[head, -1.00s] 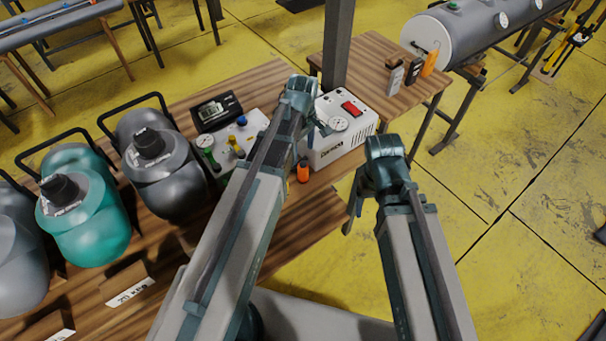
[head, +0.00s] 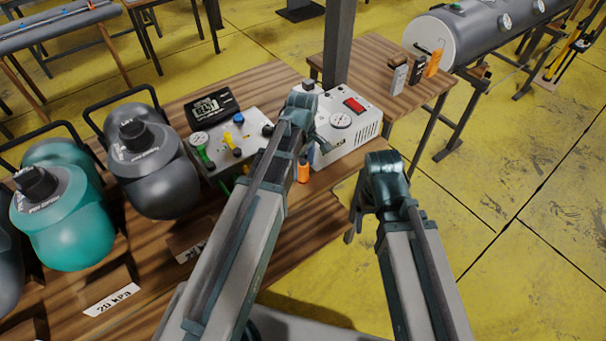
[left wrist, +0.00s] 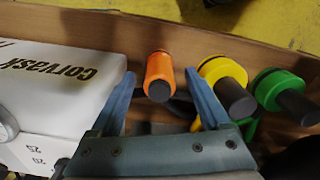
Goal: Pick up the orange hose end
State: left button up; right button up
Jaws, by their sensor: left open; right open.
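The orange hose end (head: 303,172) stands on the wooden table in front of the white box in the head view. In the left wrist view, the orange hose end (left wrist: 159,68) shows as an orange cylinder with a dark tip, between the two blue fingers of my left gripper (left wrist: 160,88). The fingers are open, with a gap on both sides of it. In the head view my left gripper (head: 300,120) is partly hidden by its own arm, beside the white box. My right gripper (head: 368,205) is open and empty, over the floor right of the table edge.
A yellow hose end (left wrist: 222,76) and a green one (left wrist: 282,90) stand close to the right in the left wrist view. The white box (head: 350,125) with a gauge is close by on the other side. Grey and teal canisters (head: 70,230) fill the table's left.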

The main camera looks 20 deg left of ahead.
aim_at(303, 172)
pick_arm(q)
notch_tip(303, 172, down, 3)
jog(key=shift+f+b, duration=0.15)
jog(key=shift+b, duration=1)
pick_arm(e)
notch_tip(303, 172, down, 3)
jog(key=shift+f, duration=0.1)
pick_arm(q)
grip_shut()
